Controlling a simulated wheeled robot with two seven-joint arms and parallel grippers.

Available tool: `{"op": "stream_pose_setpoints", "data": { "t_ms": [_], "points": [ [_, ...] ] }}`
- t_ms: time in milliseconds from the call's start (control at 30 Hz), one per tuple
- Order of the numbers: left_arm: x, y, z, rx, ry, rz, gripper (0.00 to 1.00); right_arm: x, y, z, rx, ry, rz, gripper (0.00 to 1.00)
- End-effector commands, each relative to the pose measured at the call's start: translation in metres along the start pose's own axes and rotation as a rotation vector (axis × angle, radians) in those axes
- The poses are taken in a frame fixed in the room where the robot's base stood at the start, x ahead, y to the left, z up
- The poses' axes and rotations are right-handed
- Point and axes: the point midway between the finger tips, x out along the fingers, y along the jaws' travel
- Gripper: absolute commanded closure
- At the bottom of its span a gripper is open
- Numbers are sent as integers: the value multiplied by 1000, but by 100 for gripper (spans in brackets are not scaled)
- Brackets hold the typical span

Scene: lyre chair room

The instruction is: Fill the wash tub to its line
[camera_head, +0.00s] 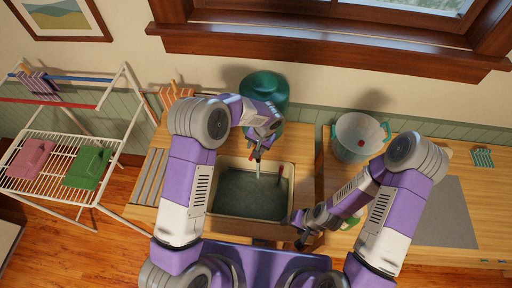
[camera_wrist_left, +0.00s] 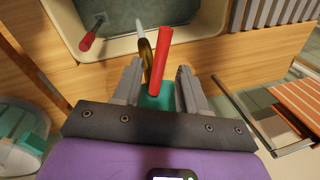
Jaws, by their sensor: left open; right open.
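The wash tub (camera_head: 213,213) is a cream-rimmed basin in the counter, with dark greenish water in it; I cannot make out its line. A teal tank (camera_head: 266,88) stands behind it. In the left wrist view, a red tap lever (camera_wrist_left: 161,62) stands beside a brass spout (camera_wrist_left: 146,52). A pale streak below the spout looks like running water. My left gripper (camera_head: 258,150) is open at the tap, its fingers either side of the lever in the left wrist view (camera_wrist_left: 158,80). My right gripper (camera_head: 299,230) is open near the tub's front right corner.
A red-handled item (camera_wrist_left: 92,34) rests at the tub's edge. A grey-teal bucket (camera_head: 352,150) stands right of the tub. A drying rack (camera_head: 50,195) stands at left. A grey mat (camera_head: 452,215) lies on the right counter, which is mostly clear.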

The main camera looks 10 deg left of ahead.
Motion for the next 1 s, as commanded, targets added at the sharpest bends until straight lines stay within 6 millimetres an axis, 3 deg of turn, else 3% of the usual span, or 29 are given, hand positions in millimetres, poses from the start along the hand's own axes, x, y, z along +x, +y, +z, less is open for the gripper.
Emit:
{"op": "stream_pose_setpoints", "data": {
  "t_ms": [133,433,700,1000],
  "points": [
    [12,0,0,-2,0,1,58,-1,0,0,0,0,0,35],
    [14,0,0,-3,1,1,58,-1,0,0,0,0,0,35],
    [14,0,0,-2,1,2,99,-1,0,0,0,0,0,35],
    [14,0,0,-2,2,2,100,-1,0,0,0,0,0,35]
  ]
}}
